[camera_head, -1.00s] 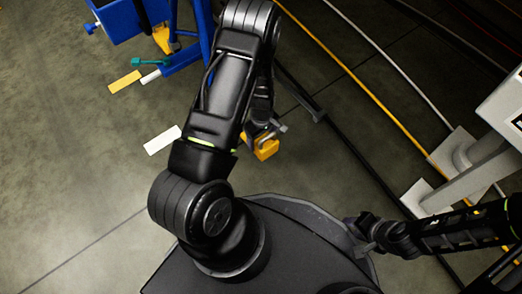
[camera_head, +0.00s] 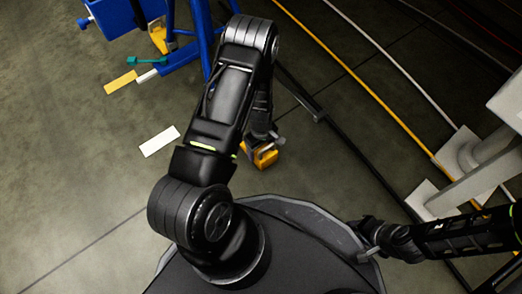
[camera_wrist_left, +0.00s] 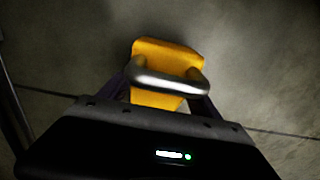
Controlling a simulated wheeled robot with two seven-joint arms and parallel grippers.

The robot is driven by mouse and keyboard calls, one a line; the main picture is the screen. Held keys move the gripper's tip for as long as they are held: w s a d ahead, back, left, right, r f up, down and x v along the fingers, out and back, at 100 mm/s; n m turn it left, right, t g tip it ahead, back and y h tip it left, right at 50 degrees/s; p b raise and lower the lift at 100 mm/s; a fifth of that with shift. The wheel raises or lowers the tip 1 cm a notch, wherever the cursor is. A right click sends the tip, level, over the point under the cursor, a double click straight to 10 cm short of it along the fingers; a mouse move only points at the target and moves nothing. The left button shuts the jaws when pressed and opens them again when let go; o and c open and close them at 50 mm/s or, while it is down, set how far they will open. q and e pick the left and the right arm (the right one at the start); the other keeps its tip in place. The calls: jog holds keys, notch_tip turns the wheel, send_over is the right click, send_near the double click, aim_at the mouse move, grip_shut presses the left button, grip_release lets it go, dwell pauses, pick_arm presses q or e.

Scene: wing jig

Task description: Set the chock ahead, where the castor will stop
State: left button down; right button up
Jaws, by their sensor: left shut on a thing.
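The yellow chock (camera_head: 265,157) with a metal handle hangs from my left gripper (camera_head: 262,142), just beyond the front edge of my base. In the left wrist view the chock (camera_wrist_left: 168,60) shows below the gripper's fingers (camera_wrist_left: 168,85), which are shut on its bar handle. I cannot tell its height above the floor. The blue jig frame (camera_head: 180,55) stands at the upper left, with a yellow part (camera_head: 158,38) low on it; I cannot make out a castor wheel clearly. My right gripper (camera_head: 362,232) is beside my base, and its fingers are too small and dark to read.
A yellow strip (camera_head: 121,82) and a white strip (camera_head: 159,141) lie on the floor at left. A teal object (camera_head: 147,61) is near the jig. A dark rail and yellow and white lines cross the right. A pale stand (camera_head: 470,165) is far right. Left floor is open.

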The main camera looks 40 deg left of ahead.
aim_at(261, 148)
pick_arm(q)
jog(key=shift+w, duration=0.1)
jog(key=shift+c, duration=0.7)
grip_release()
notch_tip(261, 148, up, 12)
jog(key=p, duration=0.5)
jog(key=shift+p, duration=0.4)
jog(key=shift+d, duration=0.1)
jog(key=s+d+r+m+t+h, duration=0.1)
jog(key=s+d+m, duration=0.4)
jog(key=d, duration=0.6)
jog(key=s+d+r+m+h, duration=0.1)
jog(key=s+d+m, duration=0.5)
jog(key=d, duration=0.6)
jog(key=shift+s+r+m+t+h, duration=0.15)
jog(key=shift+r+m+t+h, duration=0.25)
jog(key=shift+m+h, duration=0.4)
